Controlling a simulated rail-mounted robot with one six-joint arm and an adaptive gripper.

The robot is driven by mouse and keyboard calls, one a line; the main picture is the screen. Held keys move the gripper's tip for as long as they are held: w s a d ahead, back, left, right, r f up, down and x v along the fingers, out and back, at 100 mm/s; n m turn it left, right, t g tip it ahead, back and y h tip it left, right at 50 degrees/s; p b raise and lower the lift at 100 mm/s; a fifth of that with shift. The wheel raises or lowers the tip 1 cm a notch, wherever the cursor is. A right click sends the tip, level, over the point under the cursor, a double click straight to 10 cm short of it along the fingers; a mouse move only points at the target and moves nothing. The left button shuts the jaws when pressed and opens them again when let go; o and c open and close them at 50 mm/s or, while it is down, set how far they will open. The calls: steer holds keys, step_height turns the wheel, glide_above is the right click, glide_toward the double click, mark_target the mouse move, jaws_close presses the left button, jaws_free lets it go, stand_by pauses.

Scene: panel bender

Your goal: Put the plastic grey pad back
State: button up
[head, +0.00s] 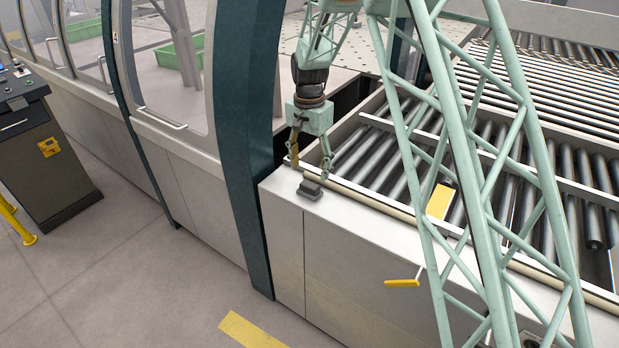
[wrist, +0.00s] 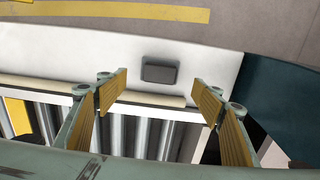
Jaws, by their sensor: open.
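The grey pad (head: 310,190) is a small dark grey block. It lies on the white top ledge of the machine's side cabinet (head: 350,215), near the dark teal post. In the wrist view the pad (wrist: 160,69) lies on the white ledge, beyond the fingertips and roughly midway between them. My gripper (head: 310,164) hangs above the ledge beside the rollers, close to the pad in the head view. In the wrist view my gripper (wrist: 162,92) has its yellow-padded fingers spread wide with nothing between them. I cannot tell the exact height of the fingertips above the ledge.
A roller conveyor (head: 570,170) lies right of the ledge. The dark teal post (head: 235,130) stands left of the pad. A yellow handle (head: 402,283) sticks out from the cabinet front. A control console (head: 42,140) stands at the far left, with open floor between.

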mark_target(310, 184)
steer(key=shift+r, duration=1.9)
steer(key=shift+r, duration=0.1)
